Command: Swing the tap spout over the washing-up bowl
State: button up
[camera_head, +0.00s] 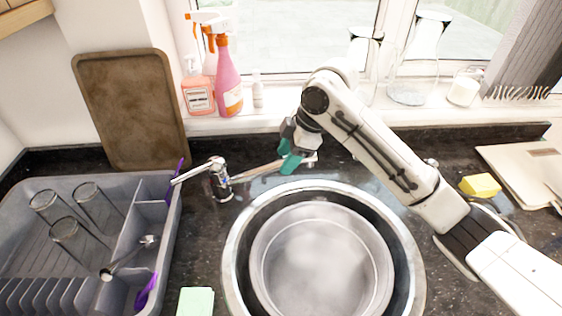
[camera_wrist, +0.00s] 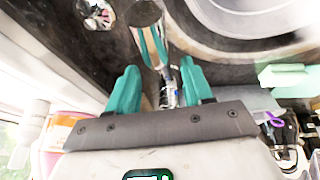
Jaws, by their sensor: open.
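The chrome tap (camera_head: 221,182) stands behind the sink, its lever pointing left. Its spout (camera_head: 258,171) points right and slightly back, along the counter behind the bowl rather than over it. The round grey washing-up bowl (camera_head: 320,262) sits in the round metal sink and looks empty. My gripper (camera_head: 291,160) is at the spout's outer part, behind the sink. In the wrist view, its teal fingers (camera_wrist: 160,86) are apart, and the spout (camera_wrist: 154,48) shows in line with the gap between them. I cannot tell whether either finger touches it.
A grey dish rack (camera_head: 170,238) with glasses stands at left. A brown board (camera_head: 130,108) leans behind it. Spray bottles (camera_head: 229,78) and glass vessels (camera_head: 410,92) line the sill. A green sponge (camera_head: 196,301) lies in front; a yellow block (camera_head: 480,185) is at right.

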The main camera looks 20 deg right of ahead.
aim_at(265, 171)
jog(key=shift+x, duration=1.85)
jog(key=shift+s, duration=0.1)
jog(key=shift+c, duration=0.3)
grip_shut()
